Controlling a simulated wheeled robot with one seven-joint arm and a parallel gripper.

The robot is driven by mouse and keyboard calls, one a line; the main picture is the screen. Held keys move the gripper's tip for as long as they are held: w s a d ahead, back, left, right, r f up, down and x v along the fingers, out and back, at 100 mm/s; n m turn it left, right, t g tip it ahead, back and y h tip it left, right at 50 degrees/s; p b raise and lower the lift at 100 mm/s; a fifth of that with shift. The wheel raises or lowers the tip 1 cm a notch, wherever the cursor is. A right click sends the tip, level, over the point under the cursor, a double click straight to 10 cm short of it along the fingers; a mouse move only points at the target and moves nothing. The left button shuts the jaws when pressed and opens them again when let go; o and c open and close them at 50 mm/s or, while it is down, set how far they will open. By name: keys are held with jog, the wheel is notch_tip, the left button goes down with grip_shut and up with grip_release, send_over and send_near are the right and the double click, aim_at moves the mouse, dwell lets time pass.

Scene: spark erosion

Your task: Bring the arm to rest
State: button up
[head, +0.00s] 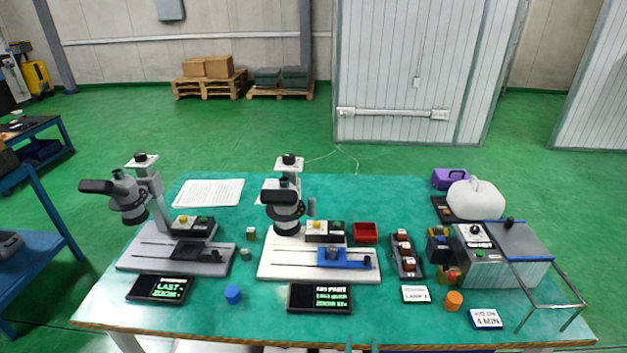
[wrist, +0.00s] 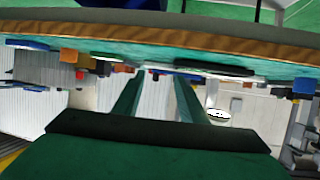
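My gripper (wrist: 160,85) shows in the wrist view as two dark green fingers standing apart with nothing between them. That view is upside down: the table's front edge runs across its top and objects on the table hang below it. The fingers point toward the table at about the height of its top. In the head view only small blue tips, perhaps of my gripper, show at the bottom edge near the middle. The rest of my arm is out of that view. The workbench (head: 200,318) has a green top and a wooden front edge.
Two microscope stands (head: 160,205) (head: 292,215) with bases and display screens occupy the left and middle. A red tray (head: 365,232), a grey machine (head: 490,262) with a metal frame, a blue cylinder (head: 233,294) and an orange one (head: 453,300) stand around. Green floor lies beyond.

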jog(key=s+a+f, duration=0.3)
jog(key=s+a, duration=0.2)
jog(key=s, duration=0.4)
jog(key=s+a+r+n+t+y, duration=0.1)
jog(key=s+a+r, duration=0.1)
jog(key=s, duration=0.9)
jog(key=s+a+r+n+y, duration=0.1)
jog(key=s+a+r, duration=0.2)
jog(key=s, duration=0.9)
jog(key=shift+s+a+r+t+y, duration=0.2)
jog(key=shift+s+a+t+y, duration=0.15)
jog(key=shift+a, duration=0.65)
